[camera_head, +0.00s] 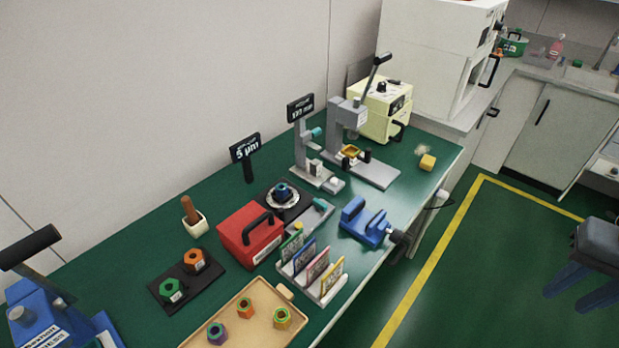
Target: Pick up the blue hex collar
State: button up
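A small blue collar (283,189), apparently the hex collar, sits on a pale round disc on a black square plate (299,209). My gripper is not in view.
A red case (242,237) with a black handle stands just in front of the plate. A card rack (331,291), blue vise (363,222), grey press (345,130) and sign (246,151) surround it. A wooden tray (190,340) and black mat (160,299) hold other coloured collars.

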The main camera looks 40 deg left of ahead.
aim_at(281, 188)
jog(key=u, duration=0.05)
jog(key=i, duration=0.65)
jog(key=u, duration=0.95)
jog(key=i, duration=0.65)
jog(key=u, duration=0.75)
